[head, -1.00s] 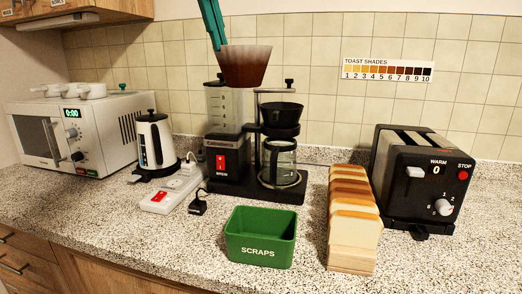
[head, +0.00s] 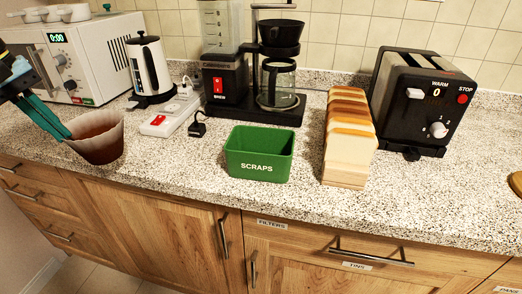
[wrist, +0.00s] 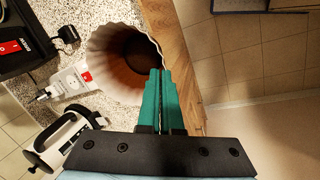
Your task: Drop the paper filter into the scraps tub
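The paper filter (head: 97,137) is a fluted, brown-stained cup at the left of the head view. My gripper (head: 62,131) is shut on its rim, with the green fingers close together. In the wrist view the filter (wrist: 118,60) opens towards the camera, dark brown inside, and the green fingers (wrist: 163,85) pinch its near wall. The filter is upright or slightly tilted, near the counter's front edge; I cannot tell its exact height. The green scraps tub (head: 259,154), labelled SCRAPS, stands on the counter to the right of the filter, apart from it. The tub's visible inside looks empty.
A power strip (head: 170,117) and kettle (head: 149,68) stand behind, between filter and tub. The coffee maker (head: 225,80) is behind the tub. Bread slices (head: 347,140) and a toaster (head: 420,100) stand to its right. The counter in front of the tub is clear.

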